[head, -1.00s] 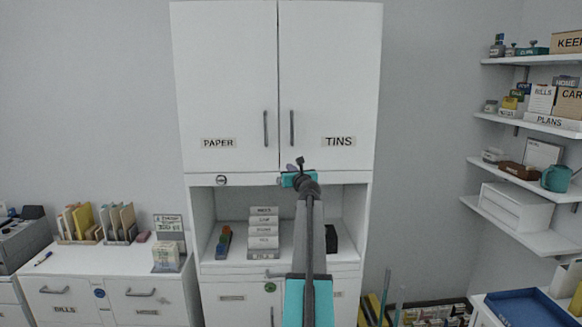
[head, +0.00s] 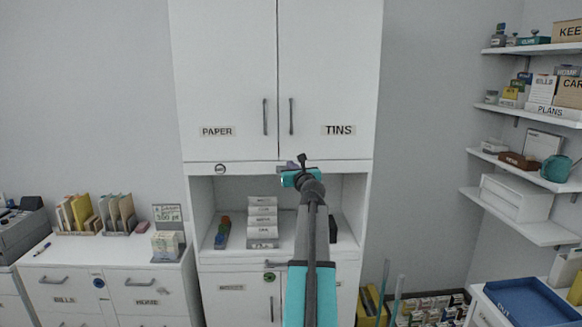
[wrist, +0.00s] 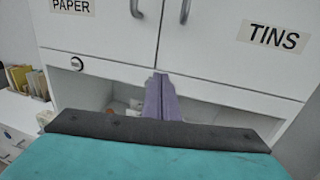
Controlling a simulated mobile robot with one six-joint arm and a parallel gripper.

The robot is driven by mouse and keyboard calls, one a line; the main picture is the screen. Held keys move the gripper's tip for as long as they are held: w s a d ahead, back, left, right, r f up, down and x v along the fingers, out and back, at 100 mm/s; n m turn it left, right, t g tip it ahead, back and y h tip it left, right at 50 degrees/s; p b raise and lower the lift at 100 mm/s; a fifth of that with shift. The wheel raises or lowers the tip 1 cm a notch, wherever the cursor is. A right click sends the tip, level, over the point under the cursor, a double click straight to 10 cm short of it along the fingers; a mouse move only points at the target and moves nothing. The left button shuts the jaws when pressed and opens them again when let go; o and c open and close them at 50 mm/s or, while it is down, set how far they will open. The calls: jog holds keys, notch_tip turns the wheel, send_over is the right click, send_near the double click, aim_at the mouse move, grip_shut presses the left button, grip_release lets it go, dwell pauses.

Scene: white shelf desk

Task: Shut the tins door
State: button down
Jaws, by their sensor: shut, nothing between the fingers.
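The tins door (head: 335,85) is the upper right white cabinet door, with a TINS label and a grey vertical bar handle (head: 291,117) near its left edge. It lies flush beside the paper door (head: 222,75), with only a thin dark seam between them. In the wrist view the tins door (wrist: 225,45) fills the upper right, and its handle's lower end shows at the top. My gripper (head: 289,170) is in front of the strip below the doors, under the handle. In the wrist view its purple fingers (wrist: 161,98) are together and empty, apart from the handle.
Below the doors is an open shelf bay (head: 345,200) with a stack of labelled boxes (head: 263,222). A low white cabinet (head: 105,262) stands at the left. Wall shelves (head: 515,170) and a blue tray (head: 536,298) are at the right.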

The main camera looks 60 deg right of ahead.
jog(key=shift+s+a, duration=0.45)
jog(key=shift+a, duration=0.1)
